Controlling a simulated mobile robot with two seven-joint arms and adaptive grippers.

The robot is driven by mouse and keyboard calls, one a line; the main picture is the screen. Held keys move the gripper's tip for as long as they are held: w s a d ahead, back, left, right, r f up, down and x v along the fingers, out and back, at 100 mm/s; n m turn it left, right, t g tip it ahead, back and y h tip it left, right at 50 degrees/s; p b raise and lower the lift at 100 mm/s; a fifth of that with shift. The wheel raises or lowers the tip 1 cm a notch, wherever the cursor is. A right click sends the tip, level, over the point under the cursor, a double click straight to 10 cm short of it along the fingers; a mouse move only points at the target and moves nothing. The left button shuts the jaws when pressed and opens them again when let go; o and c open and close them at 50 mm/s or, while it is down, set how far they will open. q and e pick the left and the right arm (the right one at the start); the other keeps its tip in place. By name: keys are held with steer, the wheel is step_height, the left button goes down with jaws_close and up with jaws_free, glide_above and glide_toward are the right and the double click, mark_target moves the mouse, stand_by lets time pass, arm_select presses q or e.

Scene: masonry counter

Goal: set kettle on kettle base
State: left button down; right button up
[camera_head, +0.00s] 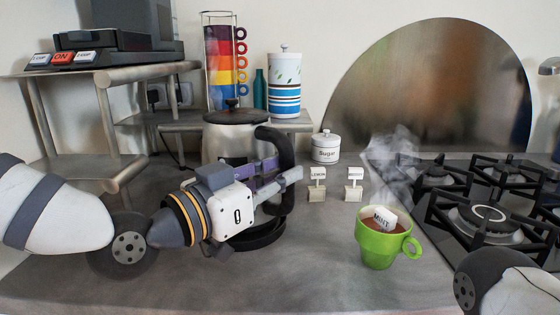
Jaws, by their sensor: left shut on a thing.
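The kettle (228,140), with a pale metal body, black lid and black handle, stands upright left of the middle of the counter. My left gripper (282,184) reaches across its front and is shut on the kettle's black handle on the right side. My gripper hides much of the kettle's lower body. A round black base (258,237) shows below and behind the gripper, under the kettle. I cannot tell whether the kettle rests on it or hangs just above it. Of my right arm only a link shows at the lower right; its gripper is out of view.
A steaming green mug (380,248) with a mint tag stands to the right, near the gas hob (480,215). Two small tag stands (317,185) and a sugar jar (325,149) are behind. Shelves stand at the left and back. The front counter is clear.

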arm_select(q)
steer(key=shift+r+p, duration=0.25)
steer(key=shift+p, duration=0.05)
arm_select(e)
steer(key=shift+w+r, duration=0.35)
stand_by(1.1)
arm_select(q)
steer(key=shift+f, duration=0.75)
arm_select(e)
steer(key=shift+s+f, duration=0.2)
steer(key=shift+s, duration=0.05)
arm_select(q)
steer(key=c, duration=1.8)
jaws_free()
steer(key=shift+s, duration=0.1)
steer(key=shift+f+p+v, duration=0.1)
steer(key=shift+p+v, duration=0.45)
steer(key=shift+v, duration=1.75)
steer(key=shift+f+p+v, duration=0.15)
steer(key=shift+p+v, duration=0.35)
steer(key=shift+v, duration=1.85)
arm_select(e)
steer(key=shift+t, duration=0.8)
steer(key=shift+w+d+r, duration=0.25)
steer(key=shift+w+r, duration=0.45)
steer(key=shift+w, duration=0.25)
steer(key=shift+w+d+r, duration=0.25)
steer(key=shift+w+r, duration=0.4)
steer(key=shift+w, duration=0.3)
